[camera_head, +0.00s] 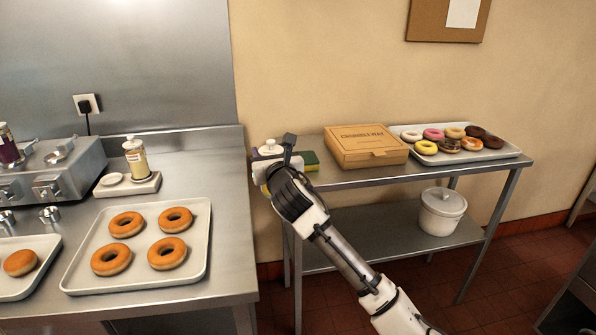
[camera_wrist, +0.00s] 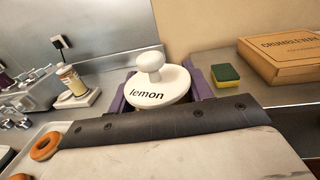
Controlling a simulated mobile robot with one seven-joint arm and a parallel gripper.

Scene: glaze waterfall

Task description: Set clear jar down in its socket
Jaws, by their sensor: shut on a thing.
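My gripper (camera_wrist: 160,98) is shut on the clear jar, whose white knobbed lid (camera_wrist: 157,80) reads "lemon". The purple fingers stand on either side of it. The jar's body is mostly hidden below the lid and behind my wrist. In the head view the white lid (camera_head: 270,148) shows upright at my gripper (camera_head: 278,160), between the steel counter and the side table. A white holder (camera_head: 145,186) on the counter carries a labelled bottle with pale yellow contents (camera_head: 136,158) and a small white round piece (camera_head: 112,179). I cannot tell which socket is the jar's.
A steel unit (camera_head: 70,172) with lids and knobs stands at the counter's left. A doughnut tray (camera_head: 188,275) fills the counter front. The side table holds a yellow-green sponge (camera_head: 309,161), a cardboard box (camera_head: 366,148) and a tray of glazed doughnuts (camera_head: 508,150). A white bucket (camera_head: 440,215) stands below.

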